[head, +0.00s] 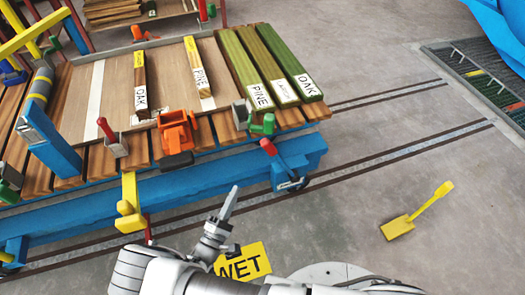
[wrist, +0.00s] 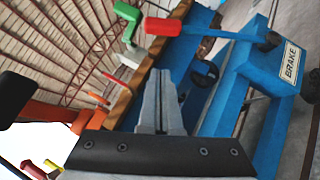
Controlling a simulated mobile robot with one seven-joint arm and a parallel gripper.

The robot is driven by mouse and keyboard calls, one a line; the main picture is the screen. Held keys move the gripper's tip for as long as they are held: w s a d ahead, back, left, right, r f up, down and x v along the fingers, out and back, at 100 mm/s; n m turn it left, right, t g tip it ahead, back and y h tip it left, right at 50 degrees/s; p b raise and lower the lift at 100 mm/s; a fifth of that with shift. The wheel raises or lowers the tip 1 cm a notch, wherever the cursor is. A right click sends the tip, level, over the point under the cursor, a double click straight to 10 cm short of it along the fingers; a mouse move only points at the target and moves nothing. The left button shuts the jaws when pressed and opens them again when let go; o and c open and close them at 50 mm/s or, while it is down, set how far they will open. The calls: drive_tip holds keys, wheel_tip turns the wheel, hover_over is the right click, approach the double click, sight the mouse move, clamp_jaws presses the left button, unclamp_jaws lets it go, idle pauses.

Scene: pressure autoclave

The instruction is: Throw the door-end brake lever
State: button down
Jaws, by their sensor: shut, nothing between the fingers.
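A brake lever with a red grip (head: 268,146) and a blue arm stands at the right end of the blue cart, above a blue bracket (head: 290,184). In the wrist view the red grip (wrist: 165,27) is at the top, and its blue arm runs right to a dark pivot beside the plate labelled BRAKE (wrist: 291,63). My gripper (head: 233,192) is shut and empty, in front of the cart and lower left of the lever. In the wrist view my closed fingers (wrist: 164,80) point toward the cart side, below the red grip and apart from it.
The cart's slatted deck (head: 290,117) carries boards labelled OAK and PINE, with red, green and orange clamps (head: 178,135) along its front edge. A yellow hook (head: 130,205) hangs on the cart's side. A yellow shovel (head: 417,212) lies on the floor right. A yellow WET sign (head: 243,262) is near my arm.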

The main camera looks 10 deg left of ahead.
drive_tip(key=shift+w+f+y, duration=0.25)
drive_tip(key=shift+y, duration=0.05)
drive_tip(key=d+r+b+x, duration=0.1)
drive_tip(key=d+x, duration=0.1)
drive_tip(key=x, duration=1)
drive_tip(key=shift+d+r, duration=0.2)
drive_tip(key=shift+d, duration=0.25)
